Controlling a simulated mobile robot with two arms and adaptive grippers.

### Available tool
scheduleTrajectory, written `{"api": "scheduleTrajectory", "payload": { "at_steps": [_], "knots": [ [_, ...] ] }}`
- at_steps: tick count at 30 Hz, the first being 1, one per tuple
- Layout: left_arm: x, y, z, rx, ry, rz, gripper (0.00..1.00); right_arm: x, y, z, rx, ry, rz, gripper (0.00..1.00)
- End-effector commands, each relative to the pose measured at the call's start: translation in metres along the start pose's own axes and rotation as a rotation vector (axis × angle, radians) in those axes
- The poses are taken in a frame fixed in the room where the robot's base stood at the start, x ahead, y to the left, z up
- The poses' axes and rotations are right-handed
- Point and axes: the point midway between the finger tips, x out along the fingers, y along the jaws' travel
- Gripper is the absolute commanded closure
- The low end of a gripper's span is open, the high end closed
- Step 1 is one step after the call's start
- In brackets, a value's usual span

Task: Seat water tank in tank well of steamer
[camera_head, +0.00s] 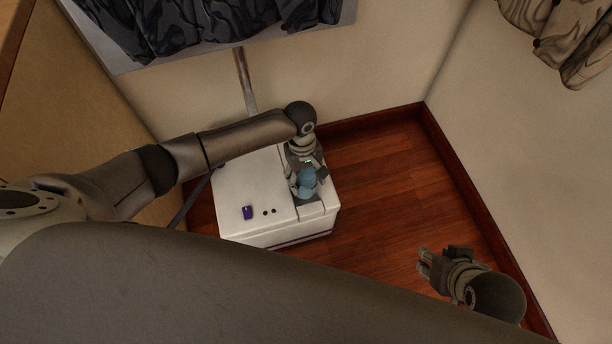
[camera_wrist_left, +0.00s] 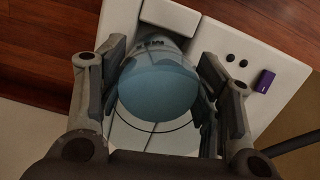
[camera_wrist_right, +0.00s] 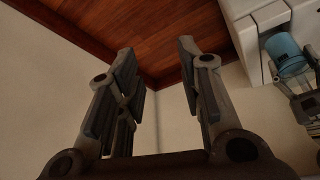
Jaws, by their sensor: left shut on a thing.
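The blue water tank (camera_head: 307,180) is at the right side of the white steamer's top (camera_head: 250,185) in the head view. My left gripper (camera_head: 304,172) is shut on the tank from above. In the left wrist view, the round blue tank (camera_wrist_left: 158,92) sits between both fingers, over the steamer top with a dark curved line around it. The tank well is mostly hidden by the tank, and I cannot tell how deep the tank sits. My right gripper (camera_head: 428,264) is open and empty, apart from the steamer. The tank also shows in the right wrist view (camera_wrist_right: 285,52).
The steamer top has a purple switch (camera_head: 247,212) and two dark round spots. A pole (camera_head: 245,82) rises behind it. Wooden floor (camera_head: 390,190) is clear to the right, up to the walls.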

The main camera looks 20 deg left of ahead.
Motion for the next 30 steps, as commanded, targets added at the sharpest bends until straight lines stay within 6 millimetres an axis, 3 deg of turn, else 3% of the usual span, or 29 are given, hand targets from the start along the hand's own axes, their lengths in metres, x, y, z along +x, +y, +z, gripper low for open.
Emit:
{"api": "scheduleTrajectory", "payload": {
  "at_steps": [30],
  "knots": [
    [-0.001, 0.001, 0.0, 0.0, 0.0, 0.001, 0.79, -0.006, 0.004, 0.02, 0.0, -0.094, 0.008, 0.66]
  ]
}}
